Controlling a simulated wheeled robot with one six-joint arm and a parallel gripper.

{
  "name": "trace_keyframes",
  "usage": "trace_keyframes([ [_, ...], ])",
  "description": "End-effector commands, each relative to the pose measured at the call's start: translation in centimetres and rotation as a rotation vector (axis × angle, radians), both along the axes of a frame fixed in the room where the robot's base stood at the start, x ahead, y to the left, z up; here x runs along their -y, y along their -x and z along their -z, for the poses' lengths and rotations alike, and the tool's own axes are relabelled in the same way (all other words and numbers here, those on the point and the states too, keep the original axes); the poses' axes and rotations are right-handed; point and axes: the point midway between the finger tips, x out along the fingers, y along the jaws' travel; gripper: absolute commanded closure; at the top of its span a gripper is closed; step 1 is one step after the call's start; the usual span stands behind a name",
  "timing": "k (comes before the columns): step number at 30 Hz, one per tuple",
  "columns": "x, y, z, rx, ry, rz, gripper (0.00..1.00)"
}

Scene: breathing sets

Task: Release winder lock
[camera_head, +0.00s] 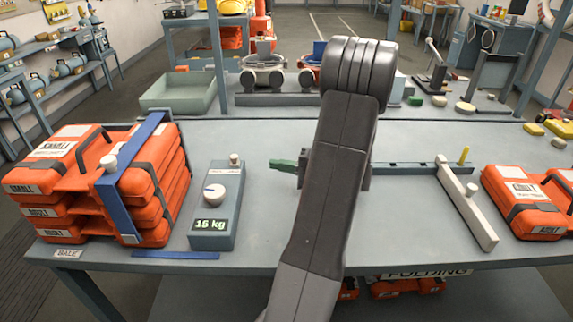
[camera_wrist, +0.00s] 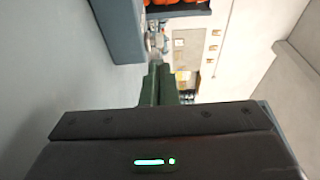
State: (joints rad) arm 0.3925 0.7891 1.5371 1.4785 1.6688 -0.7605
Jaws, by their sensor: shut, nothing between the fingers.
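My gripper (camera_head: 281,165) is a pair of green fingers pointing left above the table, shut and empty; in the wrist view the fingers (camera_wrist: 157,82) lie together. I cannot tell for certain which part is the winder lock. A grey unit (camera_head: 214,228) with a "15 kg" display stands left of my gripper, apart from it. It has a round white knob (camera_head: 214,193) and a smaller pale knob (camera_head: 235,159) behind it. A stack of orange cases (camera_head: 60,165) stands further left, with a blue bar frame (camera_head: 112,210) and a pale knob (camera_head: 109,162) against it.
My arm hides the middle of the table (camera_head: 260,255). A green-grey tray (camera_head: 180,92) and several devices stand behind.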

Motion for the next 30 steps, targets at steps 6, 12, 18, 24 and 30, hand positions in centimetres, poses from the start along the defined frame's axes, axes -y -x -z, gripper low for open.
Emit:
trace_keyframes([
  [6, -4.7, -1.2, -0.2, -0.002, -0.001, -0.005, 1.00],
  [12, -7.6, -2.0, -0.1, -0.001, 0.000, -0.002, 1.00],
  [18, -8.8, -2.3, 0.0, -0.001, 0.001, 0.000, 1.00],
  [24, -8.9, -2.3, 0.0, 0.000, 0.001, 0.001, 1.00],
  [30, -9.1, -2.3, 0.1, 0.000, 0.000, 0.000, 1.00],
])
